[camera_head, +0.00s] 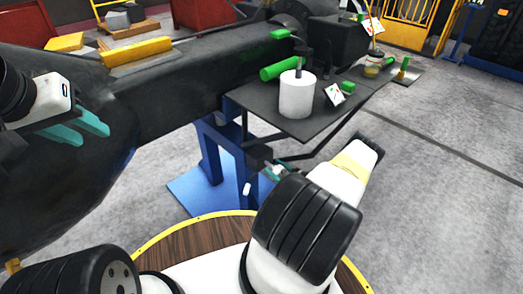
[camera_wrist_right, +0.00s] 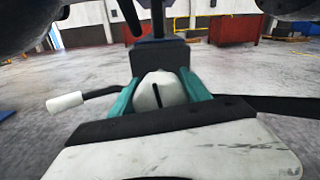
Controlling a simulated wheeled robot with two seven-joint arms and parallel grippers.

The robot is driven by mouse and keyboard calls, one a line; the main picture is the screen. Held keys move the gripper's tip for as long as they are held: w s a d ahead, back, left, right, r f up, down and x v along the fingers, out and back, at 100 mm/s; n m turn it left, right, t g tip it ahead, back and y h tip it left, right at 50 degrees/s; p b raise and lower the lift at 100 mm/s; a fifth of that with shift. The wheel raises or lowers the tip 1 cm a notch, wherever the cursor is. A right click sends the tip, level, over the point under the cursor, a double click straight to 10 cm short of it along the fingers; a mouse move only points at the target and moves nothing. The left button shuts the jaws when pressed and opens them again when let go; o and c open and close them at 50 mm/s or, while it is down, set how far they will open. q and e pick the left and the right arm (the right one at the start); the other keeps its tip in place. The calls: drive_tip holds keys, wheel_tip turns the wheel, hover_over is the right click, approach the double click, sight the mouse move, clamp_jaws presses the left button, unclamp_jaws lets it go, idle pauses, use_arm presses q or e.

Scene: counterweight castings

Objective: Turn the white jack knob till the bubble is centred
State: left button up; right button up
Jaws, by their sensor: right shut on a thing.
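The white jack knob (camera_wrist_right: 158,90) sits between the teal fingers of my right gripper (camera_wrist_right: 160,96) in the right wrist view. A black slot-like mark runs down its face. The fingers touch it on both sides, so the gripper is shut on it. In the head view my right gripper (camera_head: 282,170) is below the dark shelf's front edge, and the knob is mostly hidden. A white-ended crank handle (camera_wrist_right: 66,102) sticks out to the left of the knob. My left gripper (camera_head: 82,128) is at the far left, its teal fingers apart and empty. I cannot make out the bubble.
A dark shelf (camera_head: 258,101) carries a white cylinder (camera_head: 297,95), a green cylinder (camera_head: 280,68) and small cards. A blue stand (camera_head: 210,155) is below it. A large dark casting (camera_head: 180,90) fills the left. Open grey floor (camera_head: 440,190) lies to the right.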

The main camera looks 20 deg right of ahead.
drive_tip(key=n, duration=1.3)
drive_tip(key=shift+s+a+f+n, duration=0.1)
drive_tip(key=shift+a+f+n, duration=0.05)
drive_tip(key=shift+f+n, duration=0.25)
drive_tip(key=shift+n, duration=2.1)
drive_tip(key=o, duration=1.4)
drive_tip(key=shift+s, duration=0.1)
